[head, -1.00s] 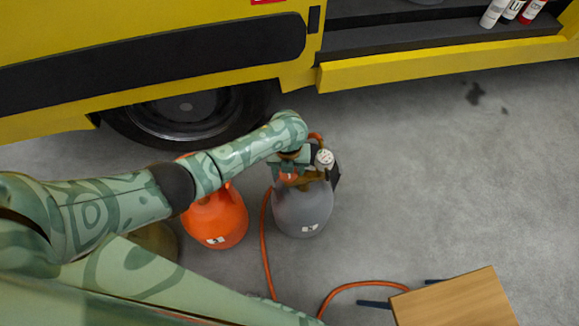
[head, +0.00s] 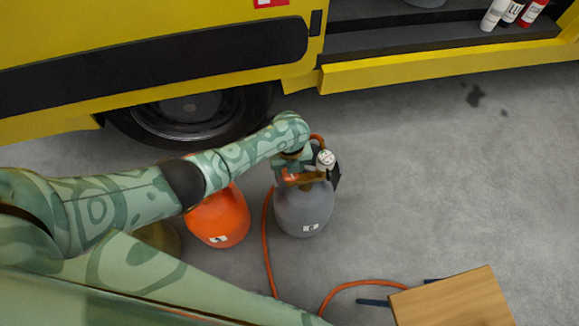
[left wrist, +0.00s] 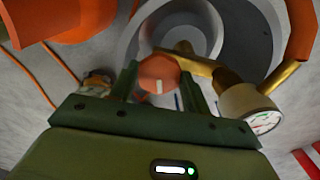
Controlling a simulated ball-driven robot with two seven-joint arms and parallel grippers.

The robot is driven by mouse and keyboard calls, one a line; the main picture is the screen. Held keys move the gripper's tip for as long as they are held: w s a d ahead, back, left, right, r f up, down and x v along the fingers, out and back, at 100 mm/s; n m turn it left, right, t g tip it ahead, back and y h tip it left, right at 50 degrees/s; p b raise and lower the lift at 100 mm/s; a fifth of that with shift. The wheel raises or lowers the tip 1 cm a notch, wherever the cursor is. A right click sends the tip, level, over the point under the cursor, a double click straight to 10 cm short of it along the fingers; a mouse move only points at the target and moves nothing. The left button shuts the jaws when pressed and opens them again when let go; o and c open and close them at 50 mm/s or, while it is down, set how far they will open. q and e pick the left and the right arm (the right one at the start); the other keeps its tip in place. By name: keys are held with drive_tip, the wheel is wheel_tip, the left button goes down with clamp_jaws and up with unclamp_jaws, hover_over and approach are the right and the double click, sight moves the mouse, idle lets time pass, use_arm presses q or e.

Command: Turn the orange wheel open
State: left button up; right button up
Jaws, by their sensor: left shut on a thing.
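The orange wheel (left wrist: 158,76) sits on brass valve fittings (left wrist: 188,62) at the top of a grey cylinder (head: 303,210). A white mark shows on the wheel's face in the left wrist view. My left gripper (left wrist: 160,80) is shut on the wheel, with one green finger on each side of it. In the head view my left gripper (head: 292,172) is at the cylinder's top, and my arm hides part of the valve. A round white gauge (head: 325,159) is just right of the gripper; it also shows in the left wrist view (left wrist: 250,107). My right gripper is not seen.
An orange cylinder (head: 220,218) stands close left of the grey one. An orange hose (head: 268,250) runs along the floor toward a wooden-topped piece (head: 455,300). A yellow truck (head: 420,72) stands behind. The floor (head: 430,180) at right is clear.

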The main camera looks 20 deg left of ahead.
use_arm(q)
drive_tip(key=shift+s+r+n+p, duration=0.1)
drive_tip(key=shift+n+p, duration=0.25)
drive_tip(key=shift+n, duration=0.55)
drive_tip(key=n, duration=0.2)
drive_tip(key=shift+n+p, duration=0.4)
drive_tip(key=n, duration=0.3)
drive_tip(key=shift+s+n+p, duration=0.1)
drive_tip(key=shift+n+p, duration=0.2)
drive_tip(key=shift+p, duration=0.1)
drive_tip(key=n, duration=0.3)
drive_tip(key=shift+n+p, duration=0.3)
drive_tip(key=n, duration=0.3)
drive_tip(key=shift+s+n, duration=0.15)
drive_tip(key=shift+n, duration=0.15)
drive_tip(key=n, duration=0.4)
drive_tip(key=shift+n+p, duration=0.3)
drive_tip(key=n, duration=0.4)
drive_tip(key=shift+s+d+n, duration=0.1)
drive_tip(key=shift+n, duration=0.2)
drive_tip(key=shift+d+n, duration=0.1)
drive_tip(key=shift+n, duration=2)
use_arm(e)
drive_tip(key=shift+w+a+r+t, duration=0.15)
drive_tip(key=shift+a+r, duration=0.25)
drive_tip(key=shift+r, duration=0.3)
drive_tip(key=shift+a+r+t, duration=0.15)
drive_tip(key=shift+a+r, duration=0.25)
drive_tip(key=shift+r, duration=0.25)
